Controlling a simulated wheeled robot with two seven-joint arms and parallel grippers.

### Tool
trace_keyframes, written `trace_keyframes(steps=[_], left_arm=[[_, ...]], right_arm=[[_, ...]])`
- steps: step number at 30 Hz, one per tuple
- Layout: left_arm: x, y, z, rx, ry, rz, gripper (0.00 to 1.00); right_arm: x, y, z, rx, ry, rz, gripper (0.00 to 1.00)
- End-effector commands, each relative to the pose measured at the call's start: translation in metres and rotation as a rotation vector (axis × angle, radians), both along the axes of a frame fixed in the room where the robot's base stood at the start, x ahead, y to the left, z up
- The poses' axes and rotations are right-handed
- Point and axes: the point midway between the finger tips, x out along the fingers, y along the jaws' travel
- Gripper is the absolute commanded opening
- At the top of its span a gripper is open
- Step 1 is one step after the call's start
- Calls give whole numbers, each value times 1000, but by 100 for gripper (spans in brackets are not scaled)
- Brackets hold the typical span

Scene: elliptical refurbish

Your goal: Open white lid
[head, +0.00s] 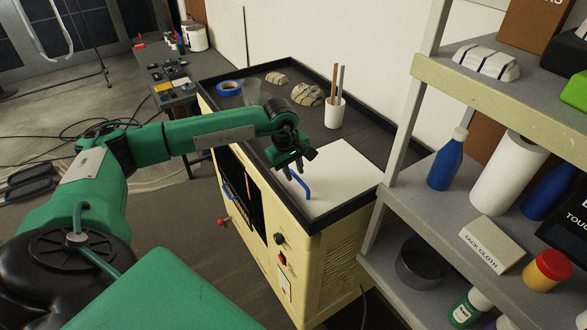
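The white lid (340,183) is a flat square panel set in the dark top of a cream cabinet (335,255). It lies flat. A blue bar handle (300,186) stands on its left side. My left gripper (286,177) is above the cabinet's front edge, close to the handle's left. Its fingers point down and look apart, but I cannot tell whether they touch the handle. My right gripper is not in view.
On the cabinet top stand a white cup with sticks (334,112), a roll of blue tape (229,88) and wrapped bundles (307,95). A grey shelf (490,98) with bottles and boxes stands close on the right. A cluttered bench is behind left.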

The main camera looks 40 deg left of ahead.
Motion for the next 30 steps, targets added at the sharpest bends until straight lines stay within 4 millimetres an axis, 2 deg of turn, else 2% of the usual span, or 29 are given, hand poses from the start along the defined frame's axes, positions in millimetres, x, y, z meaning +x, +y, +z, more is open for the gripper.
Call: trace_keyframes(steps=[1,3,4,12,17,23,30], left_arm=[[0,0,0,0,0,0,15],[0,0,0,0,0,0,1],[0,0,0,0,0,0,0],[0,0,2,0,-1,0,0],[3,-1,11,-1,-3,0,0],[13,-5,39,-2,-8,0,0],[39,-17,89,-5,-10,-1,0]], right_arm=[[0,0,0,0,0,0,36],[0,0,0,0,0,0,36],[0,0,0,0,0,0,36],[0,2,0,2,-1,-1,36],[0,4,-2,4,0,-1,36],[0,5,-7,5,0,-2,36],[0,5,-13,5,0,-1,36]])
